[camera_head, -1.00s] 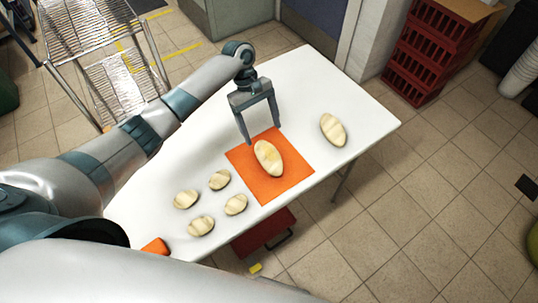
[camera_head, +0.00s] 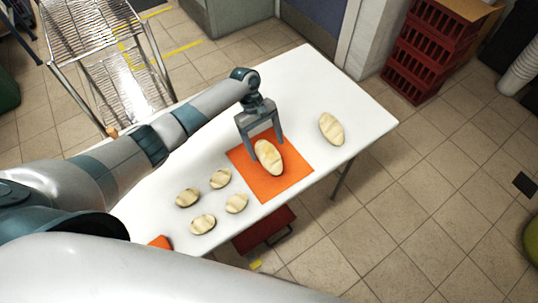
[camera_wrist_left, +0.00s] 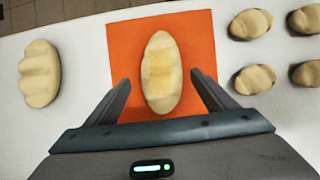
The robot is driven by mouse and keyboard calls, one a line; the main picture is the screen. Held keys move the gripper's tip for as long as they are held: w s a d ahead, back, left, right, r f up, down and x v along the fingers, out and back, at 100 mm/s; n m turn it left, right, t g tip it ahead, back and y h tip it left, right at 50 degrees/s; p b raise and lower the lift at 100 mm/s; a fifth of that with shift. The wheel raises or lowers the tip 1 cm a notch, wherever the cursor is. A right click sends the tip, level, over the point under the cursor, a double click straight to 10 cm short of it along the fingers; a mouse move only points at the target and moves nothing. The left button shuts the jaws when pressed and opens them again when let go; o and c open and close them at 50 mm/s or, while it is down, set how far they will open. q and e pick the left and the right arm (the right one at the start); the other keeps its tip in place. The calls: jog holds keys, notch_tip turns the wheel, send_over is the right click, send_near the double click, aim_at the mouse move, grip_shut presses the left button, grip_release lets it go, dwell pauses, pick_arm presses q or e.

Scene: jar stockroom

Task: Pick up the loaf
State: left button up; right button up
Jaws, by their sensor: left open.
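A pale, scored loaf (camera_head: 268,157) lies on an orange mat (camera_head: 292,180) on the white table. My left gripper (camera_head: 269,150) is open above the mat, its fingers on either side of the far part of the loaf. In the left wrist view the loaf (camera_wrist_left: 161,72) sits centred ahead of the fingertips, on the mat (camera_wrist_left: 202,45); the gripper (camera_wrist_left: 160,88) is empty. A second large loaf (camera_head: 331,129) lies on the bare table to the right and also shows in the left wrist view (camera_wrist_left: 40,73). My right gripper is not seen.
Several small rolls (camera_head: 203,224) lie at the near left of the white table (camera_head: 300,80). Red crates (camera_head: 418,60) stand on the floor at the right. A wire rack (camera_head: 95,40) stands beyond the table at the left.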

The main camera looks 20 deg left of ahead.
aim_at(267, 149)
pick_arm(q)
jog(key=shift+p+x, duration=0.4)
jog(key=shift+x, duration=1.3)
jog(key=shift+s+a, duration=0.15)
jog(key=c, duration=1.3)
